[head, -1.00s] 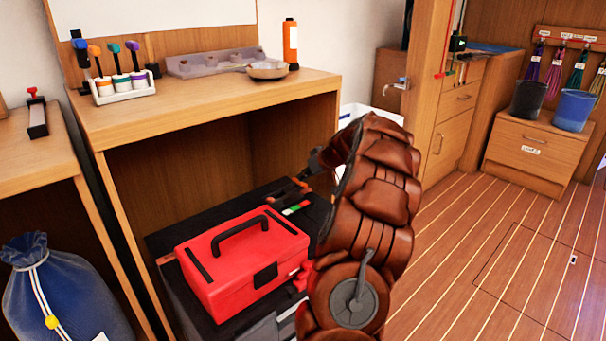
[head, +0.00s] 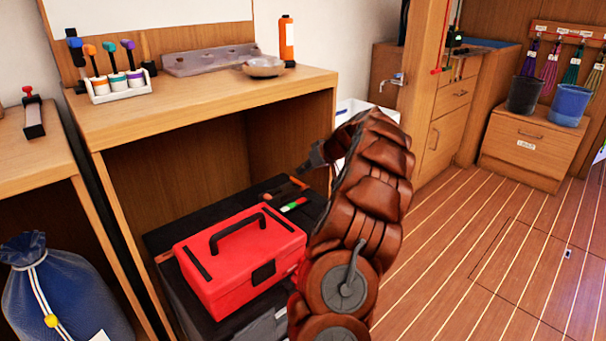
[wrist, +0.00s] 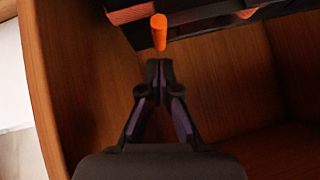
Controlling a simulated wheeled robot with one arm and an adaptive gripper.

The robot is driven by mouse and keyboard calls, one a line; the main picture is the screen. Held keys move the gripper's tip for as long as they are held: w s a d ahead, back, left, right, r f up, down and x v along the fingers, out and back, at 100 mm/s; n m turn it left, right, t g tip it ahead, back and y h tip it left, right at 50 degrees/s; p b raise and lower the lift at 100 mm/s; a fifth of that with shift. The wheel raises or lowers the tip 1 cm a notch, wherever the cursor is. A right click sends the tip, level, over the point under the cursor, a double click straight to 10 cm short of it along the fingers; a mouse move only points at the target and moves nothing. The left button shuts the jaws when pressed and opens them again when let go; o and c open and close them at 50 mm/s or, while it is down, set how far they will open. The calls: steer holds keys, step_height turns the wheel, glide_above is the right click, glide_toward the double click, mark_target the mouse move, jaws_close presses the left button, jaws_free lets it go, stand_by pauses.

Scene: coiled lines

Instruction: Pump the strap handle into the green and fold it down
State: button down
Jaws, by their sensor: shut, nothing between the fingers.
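The strap handle is a short orange bar (wrist: 159,32) in the wrist view, standing out from the dark chest. It shows small in the head view (head: 299,183), at the chest's back right. A small strip with a green part (head: 294,204) lies just in front of it; any marker on it is too small to read. My gripper (wrist: 159,66) is shut and empty, its fingertips just short of the orange handle's end, seemingly apart from it. In the head view my gripper (head: 306,168) is just above the handle, and my arm hides part of the chest's right side.
A red toolbox (head: 238,262) sits on the dark chest (head: 163,240), beneath a wooden bench (head: 210,97). The bench holds a bottle, a bowl and a rack of tools. A blue bag (head: 65,295) stands at left. The floor at right is clear.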

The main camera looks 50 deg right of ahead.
steer(key=w+r+p+v, duration=0.1)
steer(key=p+v, duration=0.2)
steer(key=v, duration=0.8)
steer(key=shift+s+d+r, duration=0.1)
steer(key=shift+s, duration=0.15)
